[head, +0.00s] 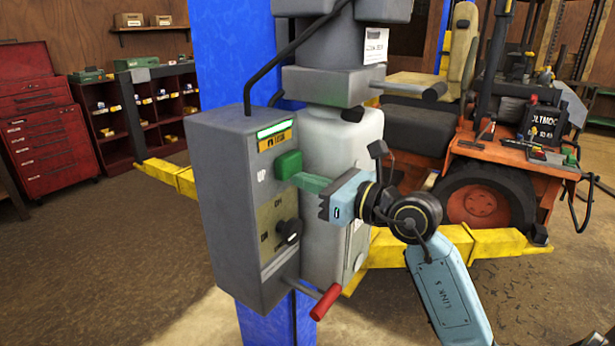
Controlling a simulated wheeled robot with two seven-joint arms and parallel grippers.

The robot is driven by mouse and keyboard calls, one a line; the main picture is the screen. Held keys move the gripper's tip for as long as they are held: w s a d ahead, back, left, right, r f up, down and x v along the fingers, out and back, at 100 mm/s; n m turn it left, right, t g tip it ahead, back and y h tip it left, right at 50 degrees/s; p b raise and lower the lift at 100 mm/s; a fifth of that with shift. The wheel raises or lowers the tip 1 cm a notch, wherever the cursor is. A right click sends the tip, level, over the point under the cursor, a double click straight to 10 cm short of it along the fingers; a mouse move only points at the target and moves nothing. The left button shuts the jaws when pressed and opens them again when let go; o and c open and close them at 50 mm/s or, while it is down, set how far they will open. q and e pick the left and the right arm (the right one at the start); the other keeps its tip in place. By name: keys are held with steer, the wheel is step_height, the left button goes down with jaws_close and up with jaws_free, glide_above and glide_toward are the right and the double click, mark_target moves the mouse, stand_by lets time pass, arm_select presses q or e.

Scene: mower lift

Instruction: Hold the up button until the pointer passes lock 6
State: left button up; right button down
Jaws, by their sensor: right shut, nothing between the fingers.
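The green up button (289,164) is on the right-hand face of the grey control box (228,190), beside the word UP. My right gripper (299,179) is shut and empty. Its green fingertips are at the button's lower right edge and appear to touch it; I cannot tell whether the button is pressed in. No pointer or lock number can be made out in the head view. My left gripper is not in view.
A black rotary switch (288,231) sits below the button, and a red-handled lever (326,301) sticks out lower down. A blue lift column (228,60) stands behind the box. Yellow lift arms (400,250) run beside the orange mower (490,195). A red tool chest (45,130) stands at left.

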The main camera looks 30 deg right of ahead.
steer(key=shift+w, duration=0.1)
steer(key=shift+p+x, duration=0.3)
steer(key=shift+x, duration=0.55)
steer(key=shift+r, duration=0.2)
stand_by(5.1)
steer(key=b+v, duration=0.3)
steer(key=v, duration=1.1)
steer(key=shift+f, duration=0.25)
